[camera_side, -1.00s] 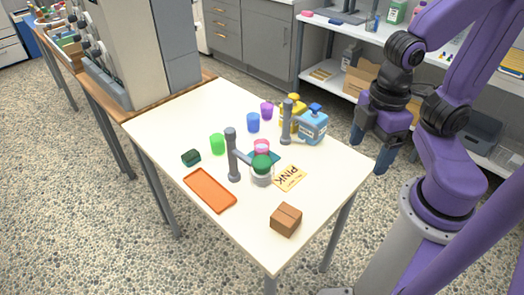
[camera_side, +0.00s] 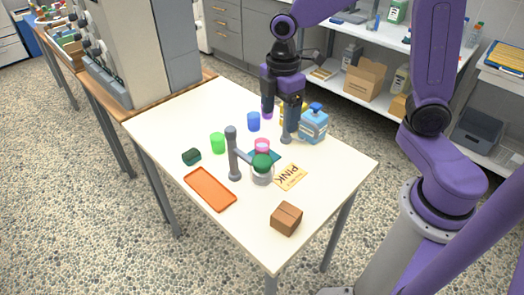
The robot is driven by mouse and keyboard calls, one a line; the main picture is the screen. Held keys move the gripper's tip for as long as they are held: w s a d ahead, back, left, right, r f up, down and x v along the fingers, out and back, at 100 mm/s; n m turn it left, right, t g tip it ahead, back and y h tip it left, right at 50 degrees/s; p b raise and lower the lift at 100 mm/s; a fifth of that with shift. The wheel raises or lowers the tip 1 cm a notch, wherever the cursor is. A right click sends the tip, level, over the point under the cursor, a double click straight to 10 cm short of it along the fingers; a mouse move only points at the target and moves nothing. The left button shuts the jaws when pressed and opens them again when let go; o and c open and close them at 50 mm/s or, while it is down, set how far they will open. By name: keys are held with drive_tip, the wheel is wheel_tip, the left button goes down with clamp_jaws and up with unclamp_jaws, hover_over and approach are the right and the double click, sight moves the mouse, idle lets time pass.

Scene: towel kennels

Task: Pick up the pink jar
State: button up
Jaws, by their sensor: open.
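The pink jar (camera_side: 262,145) stands on the white table, at a dark teal patch and right behind a white container with a dark green dome (camera_side: 262,163). Only its upper part shows clearly; the container hides its lower front. My gripper (camera_side: 280,107) is open and points down over the back part of the table, above and behind the pink jar in the picture and apart from it. It covers much of the purple jar and the yellow bottle. A "PINK" card (camera_side: 290,177) lies to the right of the container.
Grey posts stand left (camera_side: 233,155) and right (camera_side: 287,128) of the pink jar. A blue bottle (camera_side: 313,124), blue jar (camera_side: 253,121), green jar (camera_side: 217,142), dark green block (camera_side: 191,156), orange tray (camera_side: 209,188) and brown box (camera_side: 286,219) share the table (camera_side: 170,125). The front corner is clear.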

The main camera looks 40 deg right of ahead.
drive_tip(key=w+d+f+n, duration=0.2)
drive_tip(key=w+d+f, duration=0.15)
drive_tip(key=w, duration=0.65)
hover_over(262, 144)
drive_tip(key=s+a, duration=0.2)
wheel_tip(262, 144, down, 11)
drive_tip(key=shift+w+d+f, duration=0.1)
drive_tip(key=shift+d+f, duration=0.05)
drive_tip(key=shift+f, duration=1.35)
drive_tip(key=shift+w+d+f, duration=0.1)
drive_tip(key=shift+f, duration=1.35)
drive_tip(key=c, duration=1.2)
drive_tip(key=shift+r, duration=0.1)
